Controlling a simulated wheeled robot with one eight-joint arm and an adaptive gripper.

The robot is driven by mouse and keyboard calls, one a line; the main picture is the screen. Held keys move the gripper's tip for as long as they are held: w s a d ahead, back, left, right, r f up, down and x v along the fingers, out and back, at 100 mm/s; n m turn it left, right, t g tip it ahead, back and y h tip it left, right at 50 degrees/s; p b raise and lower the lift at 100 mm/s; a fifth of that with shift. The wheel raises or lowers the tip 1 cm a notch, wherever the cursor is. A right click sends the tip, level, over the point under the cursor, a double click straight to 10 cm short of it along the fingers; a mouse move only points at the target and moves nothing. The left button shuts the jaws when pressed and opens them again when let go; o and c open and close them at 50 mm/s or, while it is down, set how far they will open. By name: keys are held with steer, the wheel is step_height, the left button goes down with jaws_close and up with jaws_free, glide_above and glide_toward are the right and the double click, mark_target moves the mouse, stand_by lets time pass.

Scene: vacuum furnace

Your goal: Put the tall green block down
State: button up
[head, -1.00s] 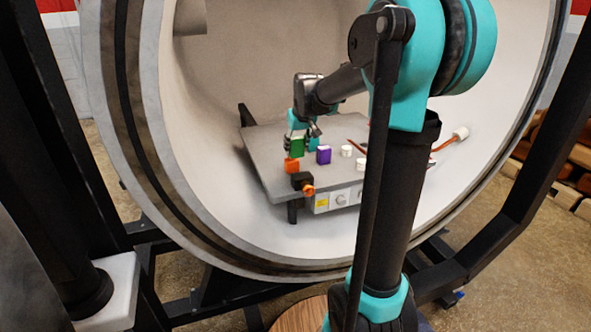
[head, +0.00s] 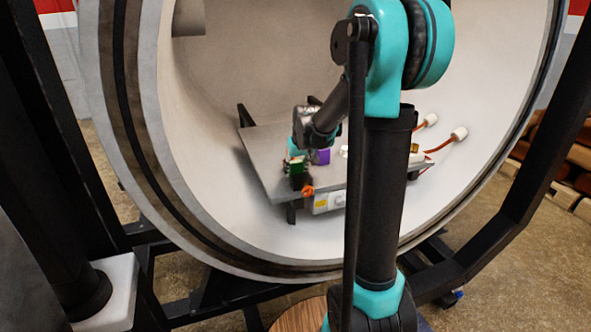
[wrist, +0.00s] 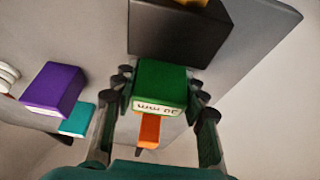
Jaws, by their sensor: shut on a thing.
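The tall green block (head: 296,168) is held in my gripper (head: 297,161) near the front left corner of the grey plate (head: 262,160). In the wrist view the green block (wrist: 160,82) sits between the two fingers of my gripper (wrist: 158,88), with lettering on its near face. The gripper is shut on it. I cannot tell whether the block's bottom touches the plate.
A black block (wrist: 180,32) with an orange part lies close beside the green block. An orange piece (wrist: 149,128) shows past the green block. A purple block (wrist: 52,86) and a teal block (wrist: 76,119) stand to the left. The round chamber wall (head: 200,130) surrounds the plate.

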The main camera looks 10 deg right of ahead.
steer(key=shift+f, duration=0.15)
steer(key=o, duration=1.4)
steer(key=a+v, duration=0.1)
steer(key=v, duration=1.1)
steer(key=s+d+f+m, duration=0.1)
steer(key=s+d+f, duration=0.1)
steer(key=s+f, duration=0.7)
steer(key=s+d+f+m, duration=0.1)
steer(key=s+d+f, duration=0.1)
steer(key=s+f, duration=0.7)
steer(key=s, duration=0.7)
steer(key=shift+s+h, duration=0.3)
steer(key=shift+h, duration=0.1)
steer(key=shift+d+f, duration=0.15)
